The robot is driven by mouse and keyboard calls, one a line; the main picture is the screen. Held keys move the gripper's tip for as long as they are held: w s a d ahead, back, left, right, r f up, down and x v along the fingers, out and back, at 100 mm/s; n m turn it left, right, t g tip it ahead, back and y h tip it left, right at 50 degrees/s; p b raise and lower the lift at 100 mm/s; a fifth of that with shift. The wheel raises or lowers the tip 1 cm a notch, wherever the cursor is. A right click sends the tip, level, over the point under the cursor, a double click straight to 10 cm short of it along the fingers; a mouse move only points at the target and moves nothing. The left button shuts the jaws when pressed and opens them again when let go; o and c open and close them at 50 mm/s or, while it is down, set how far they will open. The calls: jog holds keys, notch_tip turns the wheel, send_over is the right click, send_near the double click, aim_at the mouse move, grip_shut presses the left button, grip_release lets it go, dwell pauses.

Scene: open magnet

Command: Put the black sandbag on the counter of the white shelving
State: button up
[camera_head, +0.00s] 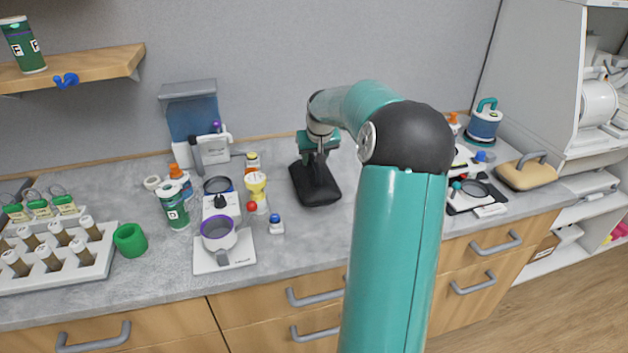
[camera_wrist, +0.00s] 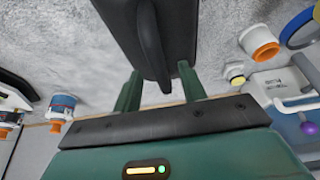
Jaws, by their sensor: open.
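The black sandbag (camera_head: 316,186) lies on the grey lab counter, near the middle of the head view. My gripper (camera_head: 317,150) is at its upper end, pointing down. In the wrist view the sandbag (camera_wrist: 182,30) fills the top middle, with its loop handle (camera_wrist: 150,40) toward me. My gripper's (camera_wrist: 160,90) two green fingers are apart, one on each side of the handle's near end. I cannot tell whether they touch it. The white shelving (camera_head: 560,90) stands at the far right, with a pale counter ledge (camera_head: 592,160).
A tan bag with a handle (camera_head: 527,174) lies at the counter's right end. Bottles, a scale with a purple-rimmed cup (camera_head: 218,234) and a green ring (camera_head: 130,240) stand left. A black-and-white device (camera_head: 476,195) is right of my arm. Bare counter lies just left of my arm.

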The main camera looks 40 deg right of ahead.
jog(key=shift+w+f, duration=0.15)
jog(key=shift+f, duration=0.05)
grip_shut()
dwell(1.2)
jog(key=shift+r, duration=0.2)
